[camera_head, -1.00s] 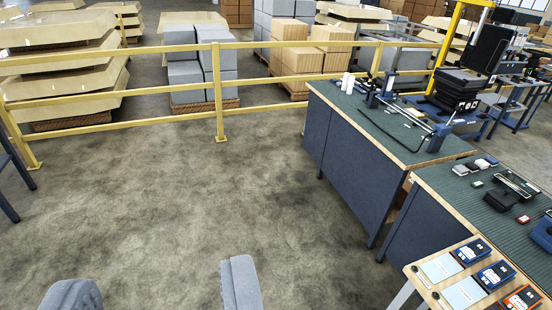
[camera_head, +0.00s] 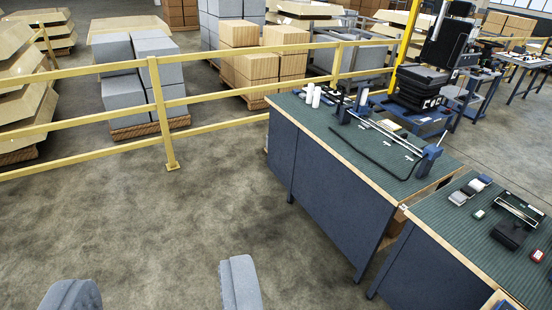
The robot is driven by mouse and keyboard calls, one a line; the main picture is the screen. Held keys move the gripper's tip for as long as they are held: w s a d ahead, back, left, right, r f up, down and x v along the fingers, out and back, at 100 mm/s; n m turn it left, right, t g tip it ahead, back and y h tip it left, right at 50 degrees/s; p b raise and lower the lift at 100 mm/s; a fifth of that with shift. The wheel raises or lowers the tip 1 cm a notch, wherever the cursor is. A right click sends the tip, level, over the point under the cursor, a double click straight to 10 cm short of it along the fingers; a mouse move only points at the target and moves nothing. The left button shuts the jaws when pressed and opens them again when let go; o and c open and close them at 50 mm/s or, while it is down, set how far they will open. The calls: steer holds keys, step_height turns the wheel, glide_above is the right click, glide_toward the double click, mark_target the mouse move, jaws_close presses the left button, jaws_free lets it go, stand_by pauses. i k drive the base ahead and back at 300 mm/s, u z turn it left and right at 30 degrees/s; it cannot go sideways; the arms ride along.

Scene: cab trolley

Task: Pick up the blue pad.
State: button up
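My gripper (camera_head: 155,275) shows at the bottom left as two grey fingers set wide apart. It is open, with only bare concrete floor showing between the fingers.
A blue bench with a green top (camera_head: 345,145) stands right of centre, carrying a blue-ended rod device. A second bench (camera_head: 480,235) in front of it holds small items. A yellow railing (camera_head: 158,110) crosses behind. The concrete floor (camera_head: 150,220) at left is clear.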

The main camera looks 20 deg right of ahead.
mark_target(486, 181)
steer(key=z, duration=0.25)
steer(key=i, duration=1.4)
steer(key=z, duration=0.95)
steer(key=i, duration=1.55)
steer(key=z, duration=1)
steer(key=i, duration=0.75)
steer(key=z, duration=0.25)
